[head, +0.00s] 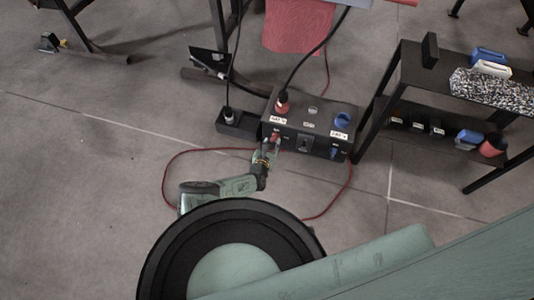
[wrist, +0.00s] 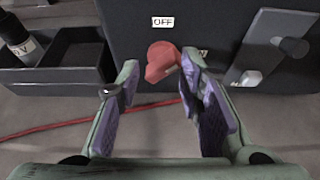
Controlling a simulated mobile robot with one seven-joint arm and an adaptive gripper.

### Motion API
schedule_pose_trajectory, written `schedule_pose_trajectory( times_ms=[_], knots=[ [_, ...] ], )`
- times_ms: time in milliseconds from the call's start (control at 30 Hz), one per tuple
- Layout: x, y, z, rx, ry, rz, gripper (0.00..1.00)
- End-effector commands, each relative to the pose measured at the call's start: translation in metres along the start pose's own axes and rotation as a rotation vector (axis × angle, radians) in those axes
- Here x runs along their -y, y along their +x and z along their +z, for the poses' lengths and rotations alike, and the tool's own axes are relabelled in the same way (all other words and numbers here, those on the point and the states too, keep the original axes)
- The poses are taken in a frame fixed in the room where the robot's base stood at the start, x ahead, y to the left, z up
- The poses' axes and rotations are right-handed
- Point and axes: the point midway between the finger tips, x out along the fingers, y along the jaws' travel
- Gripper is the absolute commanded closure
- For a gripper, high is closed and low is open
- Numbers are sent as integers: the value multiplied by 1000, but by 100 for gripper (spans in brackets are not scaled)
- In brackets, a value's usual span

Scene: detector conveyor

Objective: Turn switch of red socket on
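The black power box (head: 312,128) stands on the floor in the head view. A small label, too blurred to read surely, is right of the switch. My gripper (wrist: 160,76) is open, its fingertips on either side of the switch. The right fingertip is close to it; I cannot tell whether they touch.
A blue socket (head: 342,121) is on the box's right side. A metal plate with a dark knob (wrist: 254,52) is right of the switch. A black tray (wrist: 66,57) adjoins the box on the left. A red cable (head: 178,160) lies on the floor. A black shelf (head: 405,75) stands right.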

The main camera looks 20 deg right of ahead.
Motion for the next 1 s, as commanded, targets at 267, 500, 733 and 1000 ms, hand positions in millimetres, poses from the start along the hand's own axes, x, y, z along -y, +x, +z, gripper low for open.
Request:
schedule_pose_trajectory(
  times_ms=[267,500,733,1000],
  knots=[
    [1,-53,3,0,-1,0,67],
    [1,-72,1,1,3,-1,67],
    [2,-74,0,1,3,-3,67],
    [5,-64,24,29,-72,14,67]
  ],
)
